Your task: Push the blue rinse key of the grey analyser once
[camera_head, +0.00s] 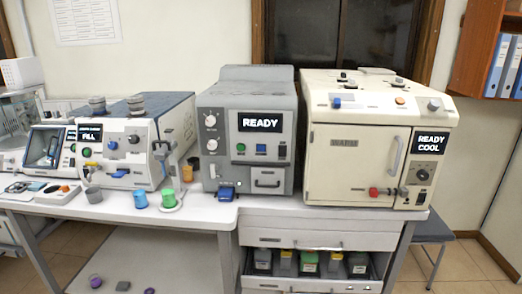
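The grey analyser (230,120) stands on the bench in the middle of the camera_head view. Its black display (260,122) reads READY. Below the display a small blue key (261,149) sits on the front panel, between a green key (241,148) and a dark part (282,150). Any lettering on the blue key is too small to read. A separate blue block (226,193) sits low in front of the analyser. Neither of my grippers shows in this view.
A cream oven-like machine (352,160) stands to the right, a white machine (120,150) to the left. A blue cup (140,199) and a green cup (169,200) stand near the bench's front edge. Below, an open drawer (320,284) holds several containers.

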